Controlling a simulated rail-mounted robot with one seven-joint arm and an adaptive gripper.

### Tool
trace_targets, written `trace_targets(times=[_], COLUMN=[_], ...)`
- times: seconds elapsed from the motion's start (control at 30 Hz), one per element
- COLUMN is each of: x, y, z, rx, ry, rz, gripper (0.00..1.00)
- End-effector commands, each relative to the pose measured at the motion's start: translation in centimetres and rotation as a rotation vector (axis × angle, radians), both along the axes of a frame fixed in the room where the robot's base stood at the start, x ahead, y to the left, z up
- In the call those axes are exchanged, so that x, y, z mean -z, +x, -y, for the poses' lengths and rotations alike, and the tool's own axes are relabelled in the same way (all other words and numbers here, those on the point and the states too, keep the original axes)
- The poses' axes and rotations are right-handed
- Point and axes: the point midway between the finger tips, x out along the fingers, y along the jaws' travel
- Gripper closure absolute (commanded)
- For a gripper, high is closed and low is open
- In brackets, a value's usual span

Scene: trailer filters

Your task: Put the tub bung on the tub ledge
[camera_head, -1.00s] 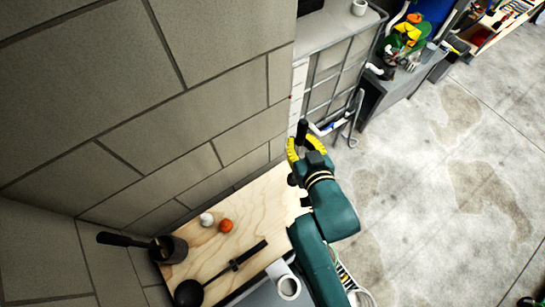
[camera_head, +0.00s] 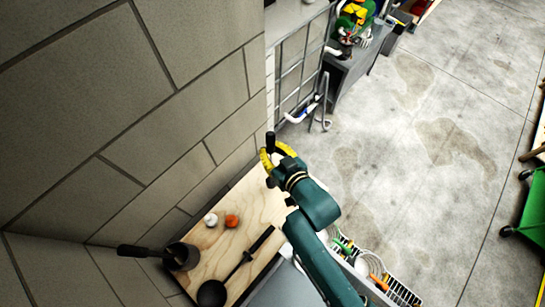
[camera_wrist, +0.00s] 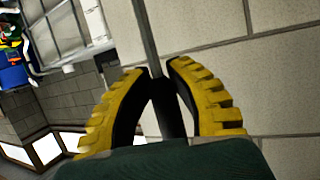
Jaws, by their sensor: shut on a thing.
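My gripper (camera_head: 270,155), with yellow ribbed fingers, is shut on a dark, narrow piece, which I take to be the tub bung (camera_head: 271,140). The piece stands up out of the fingers in the head view. In the wrist view the fingers of my gripper (camera_wrist: 167,75) close around the dark bung (camera_wrist: 166,108), and its lower part is hidden. The gripper is in the air, close to the block wall's end. I cannot make out a tub ledge for certain.
A wooden board (camera_head: 245,208) below holds a white ball (camera_head: 211,219), an orange ball (camera_head: 232,221), a black pot (camera_head: 180,257) and a ladle (camera_head: 212,293). A block wall (camera_head: 150,110) is at left. A metal-barred frame (camera_head: 297,65) stands beyond. The right floor is mostly clear; a green cart (camera_head: 530,207) is there.

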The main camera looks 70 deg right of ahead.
Motion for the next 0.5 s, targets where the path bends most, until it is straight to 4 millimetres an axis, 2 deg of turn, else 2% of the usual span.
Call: trace_targets(times=[0.3, 0.5], x=[4.7, 5.3], y=[0.1, 0.1], z=[0.1, 0.1], rx=[0.0, 0.0], ry=[-0.003, -0.006], rz=[0.004, 0.007], gripper=[1.0, 1.0])
